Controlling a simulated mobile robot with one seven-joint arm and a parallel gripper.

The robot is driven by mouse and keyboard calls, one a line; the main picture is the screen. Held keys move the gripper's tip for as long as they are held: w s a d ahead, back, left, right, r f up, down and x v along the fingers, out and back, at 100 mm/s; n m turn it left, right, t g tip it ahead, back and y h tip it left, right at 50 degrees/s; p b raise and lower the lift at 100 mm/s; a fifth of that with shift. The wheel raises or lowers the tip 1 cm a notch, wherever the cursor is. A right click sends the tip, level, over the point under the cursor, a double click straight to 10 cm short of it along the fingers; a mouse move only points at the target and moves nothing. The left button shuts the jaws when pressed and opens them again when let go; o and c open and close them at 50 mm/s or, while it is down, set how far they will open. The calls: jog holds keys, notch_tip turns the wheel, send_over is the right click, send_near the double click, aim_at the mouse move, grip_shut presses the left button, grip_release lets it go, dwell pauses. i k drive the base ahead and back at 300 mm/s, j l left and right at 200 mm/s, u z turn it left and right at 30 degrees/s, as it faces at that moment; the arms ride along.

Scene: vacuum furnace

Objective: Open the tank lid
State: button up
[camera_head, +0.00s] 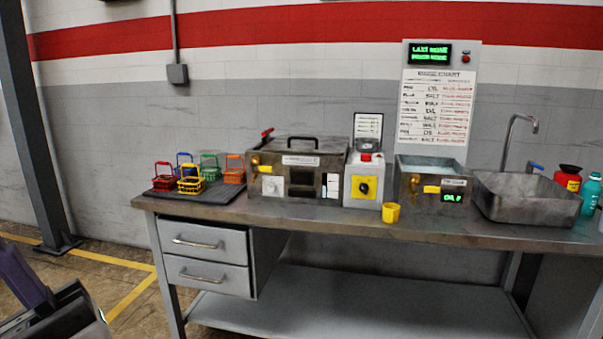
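A steel box (279,188) stands on the workbench left of centre. Its flat top lid (316,151) is down and has a black bar handle (289,139). A red-tipped lever (267,132) rises at the box's left back corner. To the right stands a smaller steel tank (413,205) with a green-lit display reading like "OIL" (452,197) and a yellow tag on its front. Its top shows a pale bluish surface (430,164); I cannot tell whether that is a lid or liquid.
Coloured wire baskets (191,186) sit on a dark tray (161,194) at the left. A control box (362,165) with a yellow-plated knob stands between box and tank. A yellow cup (391,212) is near the front edge. A sink (528,206) and bottles (590,191) are right.

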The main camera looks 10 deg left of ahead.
aim_at(285, 142)
jog(key=i+j+z, duration=0.1)
jog(key=j, duration=0.3)
jog(key=i+j+z, duration=0.1)
jog(key=j, duration=0.3)
jog(key=i+j+z, duration=0.1)
jog(key=j, duration=0.3)
jog(key=i+j+z, duration=0.15)
jog(key=j, duration=0.3)
jog(key=i+j+z, duration=0.1)
jog(key=j, duration=0.3)
jog(key=j+z, duration=0.15)
jog(key=j, duration=0.4)
jog(key=j+z, duration=0.15)
jog(key=j, duration=0.35)
jog(key=j+z, duration=0.2)
jog(key=j, duration=0.35)
jog(key=k+j+z, duration=0.15)
jog(key=j, duration=0.35)
jog(key=j+z, duration=0.15)
jog(key=j, duration=0.35)
jog(key=k+j+z, duration=0.15)
jog(key=j, duration=0.35)
jog(key=k+j+z, duration=0.15)
jog(key=j, duration=0.35)
jog(key=k+j+z, duration=0.15)
jog(key=j, duration=0.3)
